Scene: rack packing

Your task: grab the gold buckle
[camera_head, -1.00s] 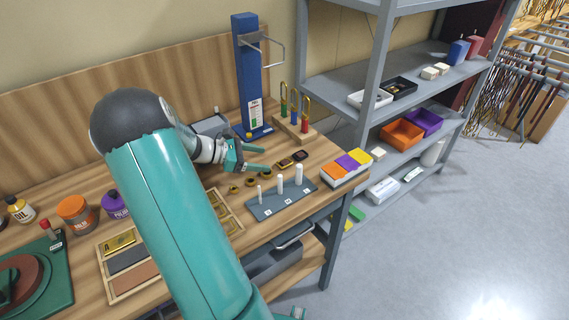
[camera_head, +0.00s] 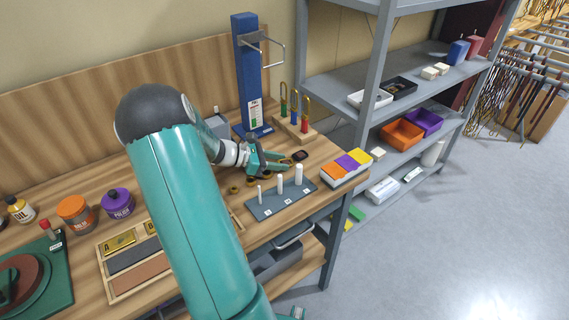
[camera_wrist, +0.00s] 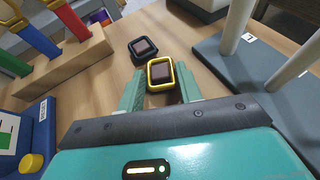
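The gold buckle (camera_wrist: 161,74), a rectangular yellow frame with a dark centre, lies on the wooden workbench. In the wrist view it sits between the tips of my gripper (camera_wrist: 161,88), whose two green fingers stand open on either side of it. I cannot tell whether either finger touches it. In the head view my gripper (camera_head: 284,164) is low over the bench and mostly hides the buckle. A black buckle (camera_wrist: 144,48) lies just beyond it, and it also shows in the head view (camera_head: 300,155).
A grey board with white pegs (camera_head: 268,207) stands close in front of my gripper. A wooden block with coloured hooks (camera_head: 294,130) and a blue post (camera_head: 250,75) stand behind. A tray of coloured boxes (camera_head: 347,166) is to the right.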

